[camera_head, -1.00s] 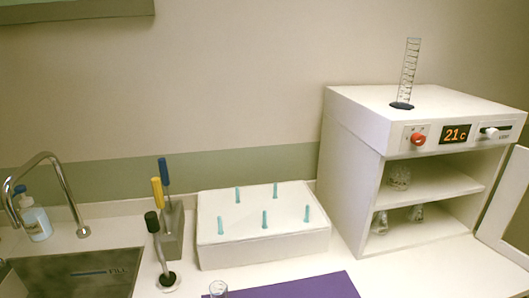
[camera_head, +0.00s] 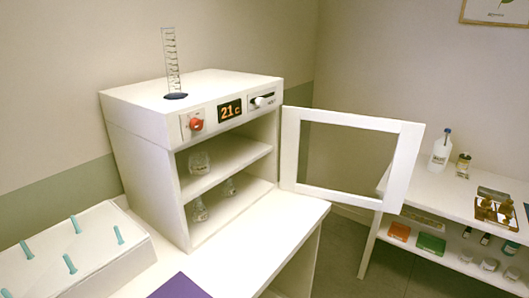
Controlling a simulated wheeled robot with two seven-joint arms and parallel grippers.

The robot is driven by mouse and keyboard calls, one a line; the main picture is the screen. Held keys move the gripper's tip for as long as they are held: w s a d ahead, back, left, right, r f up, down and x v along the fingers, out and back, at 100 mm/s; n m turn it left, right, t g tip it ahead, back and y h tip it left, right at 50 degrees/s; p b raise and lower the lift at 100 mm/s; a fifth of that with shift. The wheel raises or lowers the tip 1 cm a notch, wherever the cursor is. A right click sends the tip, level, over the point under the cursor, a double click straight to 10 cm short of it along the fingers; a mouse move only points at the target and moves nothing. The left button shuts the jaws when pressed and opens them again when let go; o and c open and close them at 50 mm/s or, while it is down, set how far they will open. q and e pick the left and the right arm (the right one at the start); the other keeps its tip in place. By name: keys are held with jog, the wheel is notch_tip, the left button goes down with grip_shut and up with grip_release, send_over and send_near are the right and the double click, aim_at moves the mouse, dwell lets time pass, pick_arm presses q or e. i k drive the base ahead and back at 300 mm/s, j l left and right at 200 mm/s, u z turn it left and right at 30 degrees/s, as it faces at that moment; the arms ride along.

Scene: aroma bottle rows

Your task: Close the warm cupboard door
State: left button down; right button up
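The warm cupboard (camera_head: 150,170) is a white box on the white counter, left of the middle. Its front panel has a red knob, a display reading 21 c and a slider. Its door (camera_head: 404,165), a white frame around a clear pane, stands wide open, swung out to the right from the cupboard's right front edge. Inside are two shelf levels with small glass flasks (camera_head: 199,161). Neither of my grippers is in view.
A measuring cylinder (camera_head: 171,62) stands on the cupboard. A white rack with teal pegs (camera_head: 100,278) and a purple mat (camera_head: 180,288) lie on the counter. Behind the door, a side table (camera_head: 462,197) holds bottles and small boxes. Floor shows between.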

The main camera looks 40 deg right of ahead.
aim_at(411, 134)
jog(key=z, duration=0.9)
